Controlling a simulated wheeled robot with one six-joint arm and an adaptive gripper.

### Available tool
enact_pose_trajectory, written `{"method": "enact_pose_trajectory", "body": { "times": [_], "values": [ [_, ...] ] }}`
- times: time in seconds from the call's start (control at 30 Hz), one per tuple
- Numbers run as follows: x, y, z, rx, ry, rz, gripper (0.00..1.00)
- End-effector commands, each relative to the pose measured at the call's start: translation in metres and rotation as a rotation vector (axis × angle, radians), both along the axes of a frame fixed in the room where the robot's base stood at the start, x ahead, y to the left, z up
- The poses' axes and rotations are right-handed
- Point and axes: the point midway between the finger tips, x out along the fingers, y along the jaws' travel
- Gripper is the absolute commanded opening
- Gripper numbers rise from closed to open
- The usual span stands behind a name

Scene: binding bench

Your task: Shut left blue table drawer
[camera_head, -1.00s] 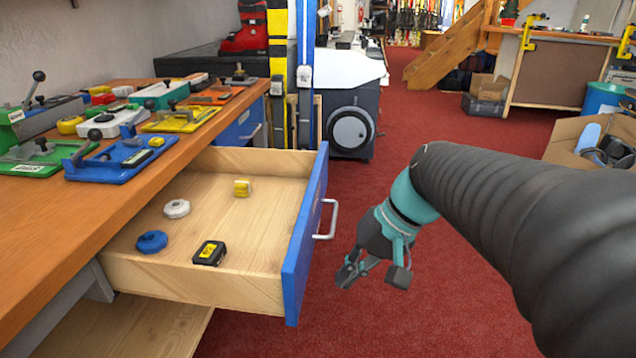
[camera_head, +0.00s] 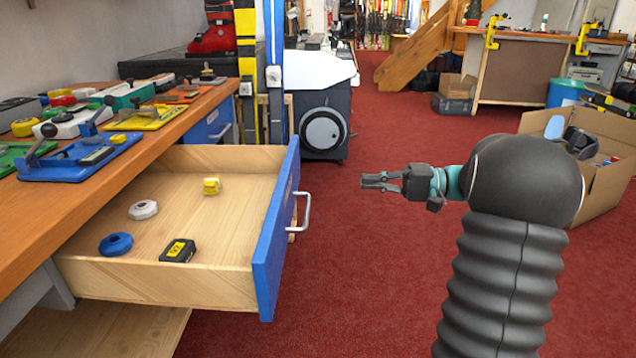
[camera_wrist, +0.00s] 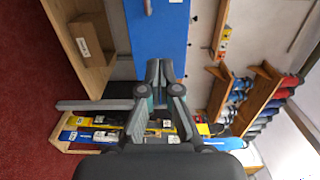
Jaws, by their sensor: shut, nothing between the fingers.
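The left blue table drawer stands pulled out from the wooden bench, with its blue front (camera_head: 272,235) and silver handle (camera_head: 304,212) facing right in the head view. Inside lie a blue round item (camera_head: 116,244), a white round item (camera_head: 143,209), a black and yellow item (camera_head: 178,250) and a yellow item (camera_head: 212,186). My gripper (camera_head: 368,181) is shut and empty. It points left toward the drawer front, right of the handle and apart from it. In the wrist view, a blue panel (camera_wrist: 158,35), apparently the drawer front, lies beyond my shut fingers (camera_wrist: 159,78).
The bench top (camera_head: 165,145) holds several clamps and fixtures. Another blue drawer front (camera_head: 210,127) sits farther back, flush with the bench. A grey machine (camera_head: 322,125) stands behind. An open cardboard box (camera_head: 600,180) is at right. Red carpet is clear around my gripper.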

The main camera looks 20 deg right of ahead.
Motion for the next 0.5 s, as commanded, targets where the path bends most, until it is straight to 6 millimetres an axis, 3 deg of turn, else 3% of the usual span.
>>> {"method": "enact_pose_trajectory", "body": {
  "times": [0.17, 0.5],
  "values": [
    [0.005, 0.015, 0.000, 0.004, -0.002, 0.001, 0.00],
    [0.024, 0.075, 0.001, 0.003, -0.001, 0.003, 0.00]
  ]
}}
